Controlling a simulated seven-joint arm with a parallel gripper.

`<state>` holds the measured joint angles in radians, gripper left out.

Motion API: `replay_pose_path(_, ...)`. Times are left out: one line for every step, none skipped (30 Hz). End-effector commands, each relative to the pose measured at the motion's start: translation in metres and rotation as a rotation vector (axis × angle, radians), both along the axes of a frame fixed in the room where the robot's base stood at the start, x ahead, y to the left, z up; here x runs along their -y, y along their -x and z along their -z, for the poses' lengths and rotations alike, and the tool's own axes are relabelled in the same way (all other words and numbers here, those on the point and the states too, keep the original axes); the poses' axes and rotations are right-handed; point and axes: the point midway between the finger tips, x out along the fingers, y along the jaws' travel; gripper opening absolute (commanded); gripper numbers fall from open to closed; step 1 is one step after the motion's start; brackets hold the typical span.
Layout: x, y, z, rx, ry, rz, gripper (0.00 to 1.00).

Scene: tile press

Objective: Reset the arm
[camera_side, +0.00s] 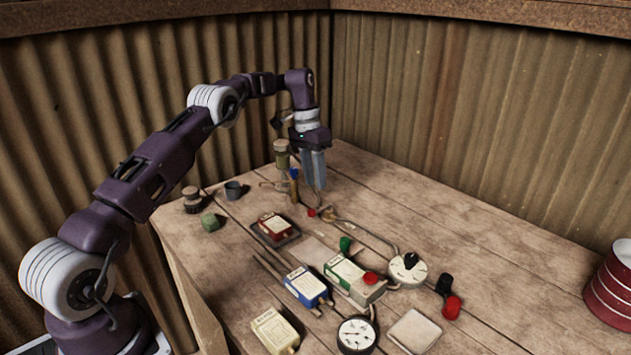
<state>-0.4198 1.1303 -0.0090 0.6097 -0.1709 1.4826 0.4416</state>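My arm reaches from the lower left over the wooden table (480,290). My gripper (317,186) hangs fingers-down over the back part of the table, near the far wall. Its two grey fingers look close together, and I cannot see whether there is a gap between them. I see nothing clearly held in it. A small red knob (311,212) and a brass-coloured pipe fitting (328,214) are just below the fingertips. A blue-topped tool (294,180) and a greenish jar (282,158) stand left of the fingers.
Red (273,227), blue (306,285), green (347,274) and cream (274,328) boxes sit mid-table. A mug (233,190) stands left, a red drum (612,285) right. Corrugated walls close the back.

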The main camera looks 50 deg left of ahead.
Motion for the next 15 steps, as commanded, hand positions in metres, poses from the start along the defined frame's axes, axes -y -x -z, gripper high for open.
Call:
replay_pose_path(0.001,0.000,-0.001,0.001,-0.001,0.000,0.31)
replay_pose_path(0.002,0.000,-0.005,0.004,-0.003,0.000,0.31)
replay_pose_path(0.006,0.001,-0.015,0.011,-0.010,0.000,0.31)
replay_pose_path(0.011,0.002,-0.027,0.019,-0.017,-0.001,0.31)
replay_pose_path(0.018,0.005,-0.041,0.030,-0.027,-0.001,0.31)
replay_pose_path(0.029,0.011,-0.065,0.047,-0.043,-0.003,0.31)
replay_pose_path(0.039,0.019,-0.084,0.063,-0.058,-0.004,0.31)
replay_pose_path(0.050,0.028,-0.104,0.078,-0.072,-0.007,0.31)
replay_pose_path(0.065,0.044,-0.128,0.102,-0.090,-0.011,0.31)
replay_pose_path(0.076,0.057,-0.145,0.122,-0.103,-0.014,0.31)
replay_pose_path(0.087,0.072,-0.161,0.141,-0.115,-0.018,0.31)
replay_pose_path(0.101,0.095,-0.179,0.169,-0.132,-0.020,0.31)
replay_pose_path(0.112,0.114,-0.191,0.190,-0.142,-0.022,0.31)
replay_pose_path(0.122,0.134,-0.201,0.212,-0.152,-0.027,0.31)
replay_pose_path(0.135,0.163,-0.211,0.243,-0.164,-0.030,0.31)
